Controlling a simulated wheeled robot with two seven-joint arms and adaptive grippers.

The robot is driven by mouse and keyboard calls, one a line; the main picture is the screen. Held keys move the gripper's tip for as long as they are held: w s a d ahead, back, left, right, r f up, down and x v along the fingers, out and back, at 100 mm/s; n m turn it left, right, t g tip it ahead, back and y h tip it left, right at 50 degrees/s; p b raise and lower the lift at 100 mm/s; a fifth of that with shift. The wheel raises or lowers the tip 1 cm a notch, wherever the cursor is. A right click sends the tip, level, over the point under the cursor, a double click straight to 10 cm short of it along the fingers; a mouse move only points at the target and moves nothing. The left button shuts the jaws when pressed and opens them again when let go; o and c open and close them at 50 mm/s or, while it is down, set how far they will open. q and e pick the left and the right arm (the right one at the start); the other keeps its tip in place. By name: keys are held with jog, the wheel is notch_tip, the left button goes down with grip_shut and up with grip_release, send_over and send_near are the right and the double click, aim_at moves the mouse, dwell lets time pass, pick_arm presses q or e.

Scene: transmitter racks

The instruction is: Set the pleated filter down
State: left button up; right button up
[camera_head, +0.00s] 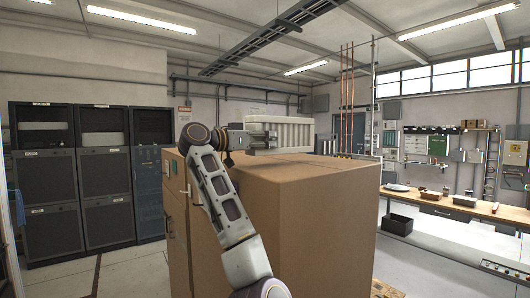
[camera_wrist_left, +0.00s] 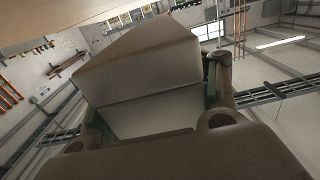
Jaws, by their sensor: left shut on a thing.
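The pleated filter (camera_head: 284,134) is a pale block with upright ribs, at the back of the brown cabinet's top (camera_head: 290,170) in the head view. My left gripper (camera_head: 240,140) is shut on its left end. In the left wrist view, the filter (camera_wrist_left: 145,75) fills the space between the fingers of my left gripper (camera_wrist_left: 158,112). I cannot tell whether the filter's underside touches the cabinet top or hangs just above it. My right gripper is out of view.
The cabinet top in front of the filter is bare. Dark equipment racks (camera_head: 78,180) stand along the left wall. Open floor lies between.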

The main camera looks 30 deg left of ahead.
aim_at(264, 150)
pick_arm(q)
jog(key=shift+f+b, duration=0.85)
jog(key=shift+f, duration=0.95)
jog(key=shift+f, duration=0.1)
jog(key=o, duration=1.3)
jog(key=shift+s, duration=0.1)
jog(key=shift+b+v, duration=1.6)
jog(key=shift+v, duration=4.35)
